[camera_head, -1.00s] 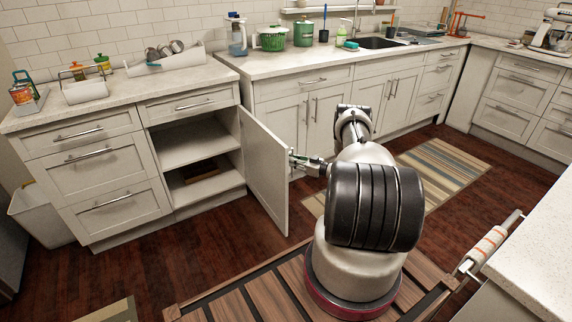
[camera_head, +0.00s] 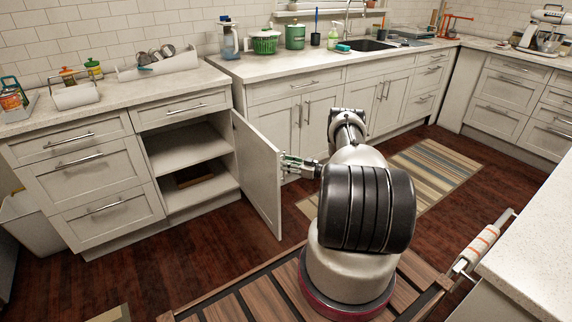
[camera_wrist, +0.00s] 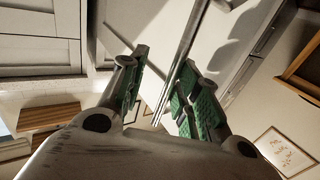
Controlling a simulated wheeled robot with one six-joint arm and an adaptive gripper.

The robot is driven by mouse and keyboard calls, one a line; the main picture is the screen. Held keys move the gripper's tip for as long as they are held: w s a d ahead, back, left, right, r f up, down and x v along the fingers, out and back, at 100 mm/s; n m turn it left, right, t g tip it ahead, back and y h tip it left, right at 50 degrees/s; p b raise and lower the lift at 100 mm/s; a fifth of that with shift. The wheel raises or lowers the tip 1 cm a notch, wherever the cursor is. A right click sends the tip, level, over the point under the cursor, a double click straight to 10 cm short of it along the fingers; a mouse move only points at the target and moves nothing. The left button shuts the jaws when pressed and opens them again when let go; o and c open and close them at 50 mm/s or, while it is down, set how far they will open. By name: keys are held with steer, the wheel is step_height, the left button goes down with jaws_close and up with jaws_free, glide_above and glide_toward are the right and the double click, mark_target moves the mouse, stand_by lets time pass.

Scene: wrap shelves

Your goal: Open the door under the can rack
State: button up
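The white cabinet door (camera_head: 258,165) stands swung wide open from the base cabinet (camera_head: 192,146), whose shelves show. My gripper (camera_head: 290,163) is at the free edge of the door, on its outer side. In the wrist view my gripper (camera_wrist: 160,92) has its green-padded fingers apart, with a long thin metal bar (camera_wrist: 184,55) running between them. The bar looks like the door's handle; it seems closer to the right finger, and I cannot tell whether they touch. A small rack with cans (camera_head: 12,100) stands on the counter at the far left.
White drawers (camera_head: 85,165) are left of the open cabinet. A white holder (camera_head: 76,97) and a white rack (camera_head: 160,66) are on the counter. A slatted wooden surface (camera_head: 245,300) lies beside my base. Dark wood floor (camera_head: 215,240) is clear before the cabinet.

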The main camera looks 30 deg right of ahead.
steer(key=v, duration=1.1)
steer(key=shift+s+d, duration=0.15)
steer(key=shift+s, duration=0.05)
